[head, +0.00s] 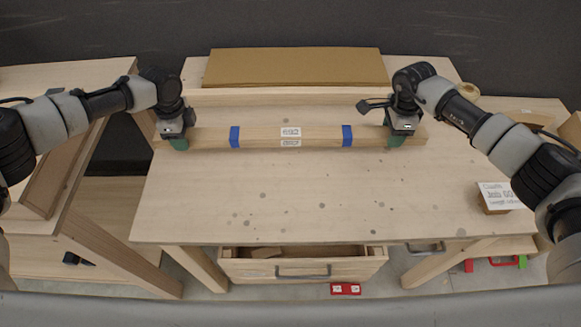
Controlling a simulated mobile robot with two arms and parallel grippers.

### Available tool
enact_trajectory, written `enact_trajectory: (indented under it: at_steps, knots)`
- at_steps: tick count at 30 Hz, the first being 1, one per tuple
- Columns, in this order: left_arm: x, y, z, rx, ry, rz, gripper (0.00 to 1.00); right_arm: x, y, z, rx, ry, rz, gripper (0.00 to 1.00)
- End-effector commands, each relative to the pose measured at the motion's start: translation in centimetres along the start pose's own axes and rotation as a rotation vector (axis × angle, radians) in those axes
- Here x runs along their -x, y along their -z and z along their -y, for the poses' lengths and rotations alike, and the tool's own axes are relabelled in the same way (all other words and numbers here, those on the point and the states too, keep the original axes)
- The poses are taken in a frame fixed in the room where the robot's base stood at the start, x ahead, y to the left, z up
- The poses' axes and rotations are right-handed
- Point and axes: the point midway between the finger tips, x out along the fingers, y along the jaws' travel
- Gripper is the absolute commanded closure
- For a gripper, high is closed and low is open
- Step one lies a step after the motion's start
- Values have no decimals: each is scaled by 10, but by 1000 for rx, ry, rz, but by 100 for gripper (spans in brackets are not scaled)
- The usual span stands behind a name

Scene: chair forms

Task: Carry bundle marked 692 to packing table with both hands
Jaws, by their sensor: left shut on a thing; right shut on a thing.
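The bundle (262,138) is a long pale wooden piece with two blue bands and a small white label that seems to read 692. It lies level across the back part of a pale wooden table (290,205); I cannot tell whether it rests on the top or hangs just above it. My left gripper (177,142) is shut on the bundle near its left end. My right gripper (396,140) is shut on it near its right end. The fingertips are partly hidden by the gripper bodies.
A brown flat board or cardboard stack (295,67) lies at the table's back, behind a wooden strip. A block with a written card (496,197) stands at the right. A drawer (300,265) is open below the front edge. The table's middle is clear. Another bench (60,215) stands left.

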Motion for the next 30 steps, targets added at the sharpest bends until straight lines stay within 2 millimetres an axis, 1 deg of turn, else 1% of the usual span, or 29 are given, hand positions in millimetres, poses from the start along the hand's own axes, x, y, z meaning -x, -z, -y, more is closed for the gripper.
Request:
enact_trajectory:
  at_steps: [1,10,17,30]
  knots:
    - [-2,-1,1,3,3,0,100,-2,1,1,-1,2,-1,100]
    - [-1,-1,1,2,2,0,100,-1,1,0,-1,1,-1,100]
    - [-4,-1,1,2,2,0,100,-5,1,0,-1,1,-1,100]
    - [-28,-1,1,3,2,0,100,-28,1,0,-1,1,-1,100]
